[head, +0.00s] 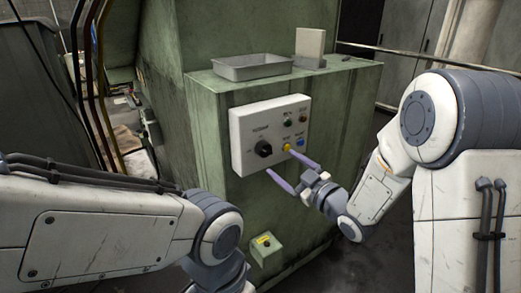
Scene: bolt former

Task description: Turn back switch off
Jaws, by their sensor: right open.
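A white control panel (244,132) is on the front of the green machine. A black rotary switch (263,149) sits at its left.
A grey metal tray (252,68) and a beige upright block (310,46) are on top of the green machine (340,105). Hoses and clutter are at the left.

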